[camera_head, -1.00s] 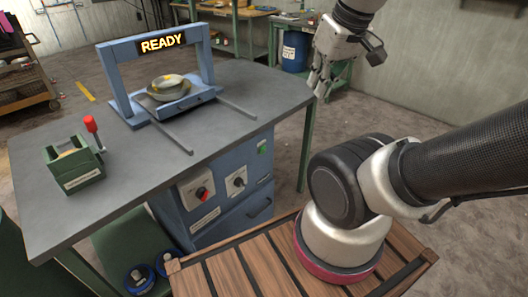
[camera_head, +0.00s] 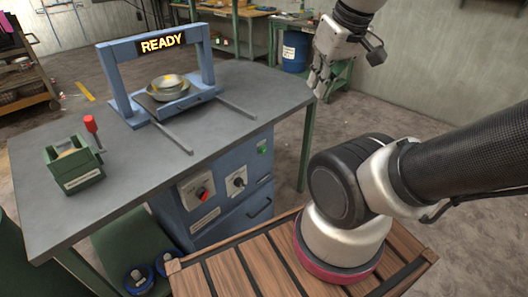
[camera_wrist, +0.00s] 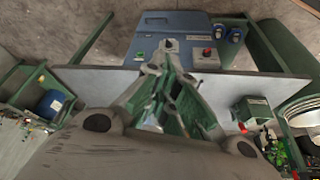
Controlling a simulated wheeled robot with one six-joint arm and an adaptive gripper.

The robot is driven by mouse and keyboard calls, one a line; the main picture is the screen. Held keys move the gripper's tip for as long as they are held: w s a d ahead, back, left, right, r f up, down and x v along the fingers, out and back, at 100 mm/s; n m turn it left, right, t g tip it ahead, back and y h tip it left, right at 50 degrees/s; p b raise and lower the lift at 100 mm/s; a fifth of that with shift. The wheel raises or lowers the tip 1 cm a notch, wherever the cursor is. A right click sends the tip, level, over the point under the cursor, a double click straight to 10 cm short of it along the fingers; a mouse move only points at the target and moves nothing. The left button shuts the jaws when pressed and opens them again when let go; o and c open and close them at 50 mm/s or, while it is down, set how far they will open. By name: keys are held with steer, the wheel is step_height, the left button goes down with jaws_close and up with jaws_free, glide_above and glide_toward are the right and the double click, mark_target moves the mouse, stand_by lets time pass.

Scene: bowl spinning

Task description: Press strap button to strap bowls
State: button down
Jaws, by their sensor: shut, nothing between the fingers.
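The blue strapping machine (camera_head: 112,75) stands on the grey table, its arch sign (camera_head: 161,43) reading READY in the head view. A small stack of bowls (camera_head: 168,87) sits under the arch; whether a strap is around it cannot be told. A green button (camera_head: 262,147) is on the upper right of the blue cabinet front and also shows in the wrist view (camera_wrist: 140,56). My gripper (camera_head: 318,86) is shut and empty, in the air right of the table's far right corner, apart from the button. The bowls are not visible in the wrist view.
A red knob (camera_head: 202,194) and a black dial (camera_head: 239,182) are on the cabinet front (camera_head: 225,215). A green tape dispenser (camera_head: 75,165) with a red handle stands on the table's left (camera_head: 190,160). A blue barrel (camera_head: 296,52) stands behind. The table's right side is clear.

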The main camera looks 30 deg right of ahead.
steer(key=w+d+f+n+g, duration=0.1)
steer(key=w+d+f+n, duration=0.2)
steer(key=f, duration=1.4)
steer(key=w+d+f+n+g, duration=0.1)
steer(key=w+d+f, duration=0.3)
steer(key=f, duration=1.3)
steer(key=w+d+f+n+g, duration=0.25)
steer(key=d+f, duration=0.25)
steer(key=f, duration=1.2)
steer(key=w+r+n+t+y, duration=0.1)
steer(key=w+r+n+t, duration=0.2)
steer(key=w+n+t, duration=0.4)
steer(key=w+t, duration=0.2)
steer(key=w, duration=0.6)
steer(key=shift+w+a, duration=0.2)
steer(key=shift+w, duration=0.1)
